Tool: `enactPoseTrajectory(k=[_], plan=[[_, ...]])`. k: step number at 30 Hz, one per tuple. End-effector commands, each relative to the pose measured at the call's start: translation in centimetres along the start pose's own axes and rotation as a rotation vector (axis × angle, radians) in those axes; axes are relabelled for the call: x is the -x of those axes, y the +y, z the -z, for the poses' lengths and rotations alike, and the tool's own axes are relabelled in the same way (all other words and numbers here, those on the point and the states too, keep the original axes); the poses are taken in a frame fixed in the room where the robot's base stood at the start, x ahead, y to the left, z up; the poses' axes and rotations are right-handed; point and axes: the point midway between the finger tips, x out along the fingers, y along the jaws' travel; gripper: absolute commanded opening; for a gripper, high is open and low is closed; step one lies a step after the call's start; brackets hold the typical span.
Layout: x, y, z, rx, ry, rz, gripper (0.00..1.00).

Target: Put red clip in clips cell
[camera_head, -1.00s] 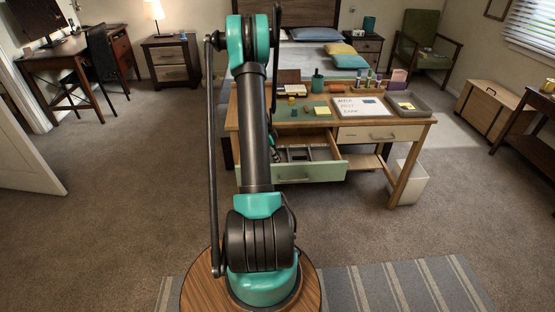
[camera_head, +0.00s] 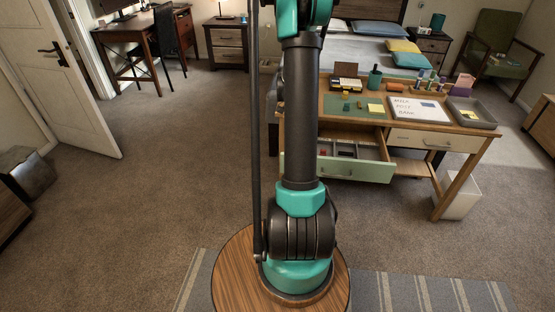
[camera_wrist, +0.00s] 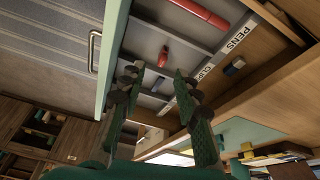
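The drawer (camera_wrist: 113,40) is pulled open and holds a grey divided tray. In the wrist view a small red piece (camera_wrist: 163,55), apparently the red clip, lies in the cell beside the partly hidden clips label (camera_wrist: 206,71). A divider parts it from the cell marked PENS (camera_wrist: 235,40), where a long red pen (camera_wrist: 200,14) lies. My gripper (camera_wrist: 157,79) is open, its fingers apart and nothing visible between them. The red piece shows just beyond the fingertips, apart from them. In the head view the gripper is hidden behind my arm; the open drawer (camera_head: 374,171) shows beside it.
The desk (camera_head: 483,146) carries a green mat (camera_head: 338,105), a whiteboard (camera_head: 420,109), a grey tray (camera_head: 472,113) and a cup (camera_head: 375,78). Open carpet (camera_head: 130,200) lies left of my base.

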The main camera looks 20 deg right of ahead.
Motion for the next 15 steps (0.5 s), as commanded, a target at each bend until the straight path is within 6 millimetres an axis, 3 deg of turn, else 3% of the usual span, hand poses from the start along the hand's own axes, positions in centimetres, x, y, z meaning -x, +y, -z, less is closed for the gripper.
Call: enactPoseTrajectory(k=[6,15], plan=[[5.7,5.8,-5.5,0.434,-0.057,0.134,0.32],[10.1,15.4,-12.1,1.024,-0.076,0.349,0.32]])
